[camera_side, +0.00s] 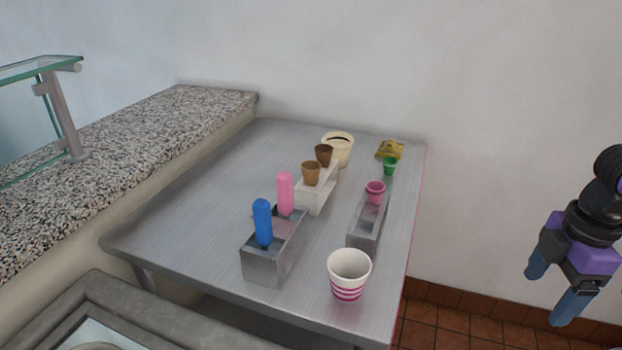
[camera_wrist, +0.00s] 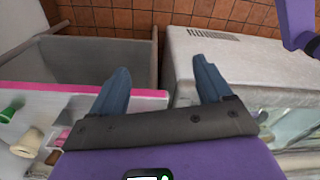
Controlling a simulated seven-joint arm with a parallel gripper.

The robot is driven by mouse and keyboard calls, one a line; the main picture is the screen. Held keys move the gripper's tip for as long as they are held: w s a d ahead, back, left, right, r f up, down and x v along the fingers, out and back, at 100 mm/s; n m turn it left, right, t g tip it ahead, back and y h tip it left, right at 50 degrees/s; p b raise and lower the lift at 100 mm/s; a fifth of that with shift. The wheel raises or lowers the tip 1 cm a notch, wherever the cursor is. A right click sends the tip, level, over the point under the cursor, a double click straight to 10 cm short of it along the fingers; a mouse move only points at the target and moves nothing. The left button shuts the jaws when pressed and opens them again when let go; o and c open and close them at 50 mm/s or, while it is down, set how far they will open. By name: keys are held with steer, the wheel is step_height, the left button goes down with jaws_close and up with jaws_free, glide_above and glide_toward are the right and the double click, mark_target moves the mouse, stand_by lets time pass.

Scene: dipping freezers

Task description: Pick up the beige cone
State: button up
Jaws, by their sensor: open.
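The lighter, tan cone (camera_side: 311,174) is the closest match to the beige cone. It stands upright in a white holder (camera_side: 313,202) mid-table in the side view. A dark brown cone (camera_side: 323,155) stands just behind it in the same holder. My gripper (camera_side: 550,291) is open and empty, off the table's right side and well apart from the cones. The wrist view shows its two fingers (camera_wrist: 160,70) spread with nothing between them. A pale beige piece (camera_wrist: 27,143) shows at the wrist view's left edge; I cannot tell what it is.
A metal holder (camera_side: 258,262) carries blue and pink scoop handles. Also on the table are a striped paper cup (camera_side: 348,277), pink cup (camera_side: 375,189), green cup (camera_side: 390,166), cream tub (camera_side: 343,155) and yellow packet (camera_side: 390,149). A granite counter (camera_side: 120,135) borders the left.

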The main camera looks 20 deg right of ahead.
steer(key=w+a+r+m+t+y, duration=0.15)
steer(key=w+a, duration=0.25)
steer(key=w, duration=0.4)
steer(key=w+a+r+m, duration=0.2)
steer(key=w+a+r, duration=0.15)
steer(key=w, duration=0.45)
steer(key=w+a+r+m+t+y, duration=0.1)
steer(key=w+a+m, duration=0.1)
steer(key=w+a, duration=0.45)
steer(key=w+r+m+t, duration=0.1)
steer(key=w+r+m, duration=0.1)
steer(key=w, duration=1.1)
steer(key=m+t, duration=0.2)
glide_above(310, 168)
steer(key=s, duration=0.3)
steer(key=f, duration=0.8)
steer(key=shift+d+f, duration=0.3)
steer(key=shift+d, duration=0.1)
steer(key=shift+d+x, duration=0.2)
steer(key=shift+x, duration=1.2)
steer(key=shift+d+x, duration=0.2)
steer(key=shift+x, duration=1.15)
steer(key=shift+f, duration=0.15)
steer(key=c, duration=1)
